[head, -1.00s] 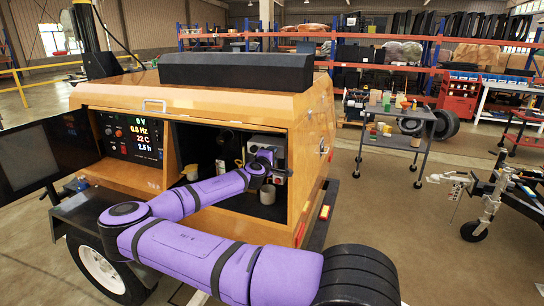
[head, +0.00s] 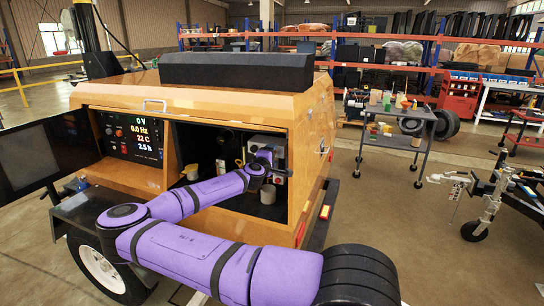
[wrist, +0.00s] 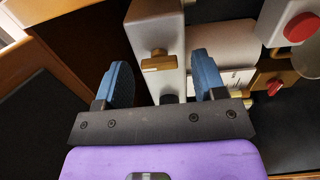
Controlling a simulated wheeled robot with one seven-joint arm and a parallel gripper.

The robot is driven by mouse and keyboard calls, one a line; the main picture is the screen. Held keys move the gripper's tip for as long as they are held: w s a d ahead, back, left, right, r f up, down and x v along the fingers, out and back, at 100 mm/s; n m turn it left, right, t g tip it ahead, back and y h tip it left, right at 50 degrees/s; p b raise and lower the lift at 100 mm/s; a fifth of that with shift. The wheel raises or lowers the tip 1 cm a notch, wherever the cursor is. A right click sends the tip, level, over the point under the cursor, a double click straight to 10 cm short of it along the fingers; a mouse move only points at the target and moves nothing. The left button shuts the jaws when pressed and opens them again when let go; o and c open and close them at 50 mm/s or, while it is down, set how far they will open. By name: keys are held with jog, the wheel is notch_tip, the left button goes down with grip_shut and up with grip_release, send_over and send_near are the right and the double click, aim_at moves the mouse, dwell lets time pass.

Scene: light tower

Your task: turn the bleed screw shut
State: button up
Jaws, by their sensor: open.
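A brass T-shaped piece (wrist: 158,62), which looks like the bleed screw, sits on the face of a grey metal block (wrist: 158,22) in the wrist view. My gripper (wrist: 161,60) is open, with one blue finger on each side of the brass piece. Clear gaps show between the piece and both fingers, and nothing is held. In the head view my arm reaches into the open bay of the orange cabinet (head: 312,112), and the screw cannot be made out there.
A grey box with a red button (wrist: 301,27) stands to the right in the wrist view. Below it is a brass fitting with a red part (wrist: 274,86). In the head view, a lit control panel (head: 137,137) is left of the bay and a cup (head: 268,194) stands inside.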

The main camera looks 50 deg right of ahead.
jog(key=v, duration=1)
jog(key=shift+a, duration=0.2)
